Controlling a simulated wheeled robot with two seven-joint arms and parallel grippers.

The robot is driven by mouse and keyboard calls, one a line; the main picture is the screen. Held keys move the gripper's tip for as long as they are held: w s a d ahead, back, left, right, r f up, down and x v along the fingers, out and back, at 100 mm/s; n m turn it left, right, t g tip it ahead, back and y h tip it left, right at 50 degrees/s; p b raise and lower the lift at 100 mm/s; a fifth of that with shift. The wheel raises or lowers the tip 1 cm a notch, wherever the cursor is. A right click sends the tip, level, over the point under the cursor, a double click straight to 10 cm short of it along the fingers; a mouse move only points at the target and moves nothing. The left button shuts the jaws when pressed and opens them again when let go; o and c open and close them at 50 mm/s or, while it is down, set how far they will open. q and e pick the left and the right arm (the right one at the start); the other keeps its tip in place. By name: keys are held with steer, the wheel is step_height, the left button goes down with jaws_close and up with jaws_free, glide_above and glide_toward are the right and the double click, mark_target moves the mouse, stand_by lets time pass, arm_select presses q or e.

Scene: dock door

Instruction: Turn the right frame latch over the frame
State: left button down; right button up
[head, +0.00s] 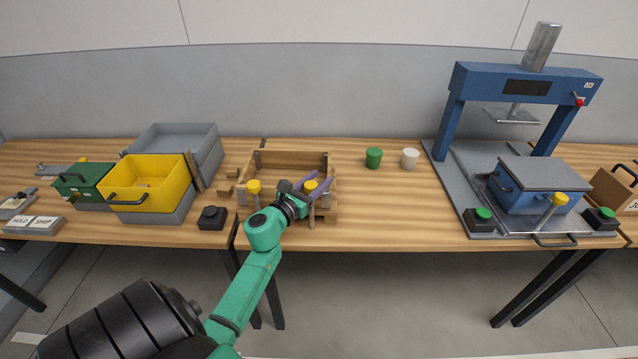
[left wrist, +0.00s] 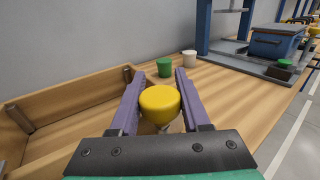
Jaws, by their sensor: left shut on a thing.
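The wooden frame (head: 292,158) sits on the bench in front of me; part of it shows at the left of the left wrist view (left wrist: 75,112). The right frame latch has a yellow knob (head: 311,186), at the frame's front right. My left gripper (head: 307,184) has its purple fingers on either side of this knob (left wrist: 160,104) and is shut on it. A grey bar shows below the knob in the head view; the gripper hides part of the latch, so I cannot tell its exact angle. The left latch's yellow knob (head: 254,187) stands free. My right gripper is not in view.
A green cup (head: 374,158) and a white cup (head: 410,158) stand right of the frame. A black button box (head: 212,217) and a yellow bin (head: 150,182) are to its left. A blue press (head: 528,80) stands far right. The bench between cups and press is clear.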

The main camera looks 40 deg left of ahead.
mark_target(306, 183)
arm_select(q)
steer(key=n+y, duration=0.1)
steer(key=n+y+b, duration=0.1)
steer(key=y, duration=0.1)
steer(key=n+g+y, duration=0.1)
steer(key=y, duration=0.1)
steer(key=shift+a+n, duration=0.3)
steer(key=shift+a, duration=0.1)
steer(key=n+g+y, duration=0.1)
steer(key=y, duration=0.1)
steer(key=n+g+y+b, duration=0.1)
steer(key=n+g+y, duration=0.1)
steer(key=y, duration=0.1)
steer(key=s+a+n+g+y, duration=0.1)
steer(key=n+g+y, duration=0.1)
steer(key=shift+a, duration=0.1)
steer(key=shift+s+a+n+g+y+b, duration=0.2)
steer(key=shift+n+g+y+b, duration=0.45)
steer(key=shift+n+g, duration=0.75)
steer(key=shift+s+a+n+g+y+b, duration=0.1)
steer(key=shift+s+n+g+y+b, duration=0.3)
steer(key=shift+n+g+y, duration=1)
steer(key=shift+s+a+n+g+y+b, duration=0.15)
steer(key=shift+n+g+y+b, duration=0.5)
steer(key=shift+g, duration=1.25)
steer(key=shift+s+n+h, duration=0.1)
steer(key=shift+n+h, duration=0.15)
steer(key=shift+h, duration=0.05)
steer(key=shift+c, duration=1.8)
jaws_free()
